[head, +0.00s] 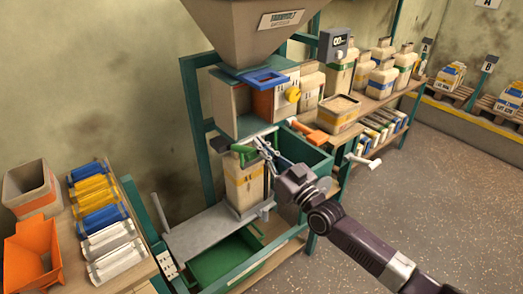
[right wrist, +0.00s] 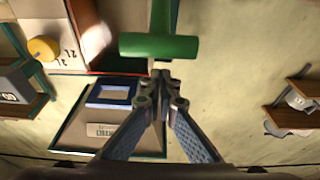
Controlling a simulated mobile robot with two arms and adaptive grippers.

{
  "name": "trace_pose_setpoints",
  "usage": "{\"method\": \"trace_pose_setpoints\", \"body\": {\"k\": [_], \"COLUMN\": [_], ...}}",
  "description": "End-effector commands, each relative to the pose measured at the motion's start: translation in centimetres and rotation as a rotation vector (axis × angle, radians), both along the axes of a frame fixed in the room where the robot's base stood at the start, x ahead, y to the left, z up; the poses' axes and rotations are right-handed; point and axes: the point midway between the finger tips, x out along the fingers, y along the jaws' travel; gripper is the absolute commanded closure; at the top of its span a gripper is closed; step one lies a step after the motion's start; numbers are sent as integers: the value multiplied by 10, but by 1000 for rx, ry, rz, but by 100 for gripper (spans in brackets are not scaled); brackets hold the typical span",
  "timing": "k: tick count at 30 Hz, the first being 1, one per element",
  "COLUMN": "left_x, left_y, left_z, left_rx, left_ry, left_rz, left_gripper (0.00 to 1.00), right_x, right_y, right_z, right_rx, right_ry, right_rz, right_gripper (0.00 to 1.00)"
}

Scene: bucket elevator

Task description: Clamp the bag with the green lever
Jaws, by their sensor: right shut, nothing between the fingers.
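The tan bag (head: 244,187) with a yellow-orange band stands upright under the filling machine's spout, on a grey platform. The green lever (head: 241,154) is at the bag's top. In the right wrist view the green lever (right wrist: 160,46) shows as a thick crossbar just beyond the fingertips. My right gripper (head: 262,144) comes in from the right at the bag's top, close to the lever. In the right wrist view its fingers (right wrist: 160,90) are together and empty. Whether they touch the lever I cannot tell. My left gripper is out of view.
The grey platform (head: 205,232) and a green bin (head: 228,260) lie below.

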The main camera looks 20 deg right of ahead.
Motion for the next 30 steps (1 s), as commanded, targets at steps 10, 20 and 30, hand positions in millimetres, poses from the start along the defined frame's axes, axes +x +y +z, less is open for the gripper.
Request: {"method": "trace_pose_setpoints", "body": {"k": [10, 20, 30], "left_x": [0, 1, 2], "left_y": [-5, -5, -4], "left_z": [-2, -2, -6], "left_rx": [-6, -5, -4], "left_ry": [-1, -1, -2], "left_rz": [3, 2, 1], "left_gripper": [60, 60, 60], "right_x": [-2, -2, -2], "right_y": [-1, -1, -1], "right_z": [-19, -19, -25], "right_rx": [3, 2, 3], "right_ry": [-3, -5, -3], "right_rz": [-1, -1, -1], "right_gripper": [100, 100, 100]}}
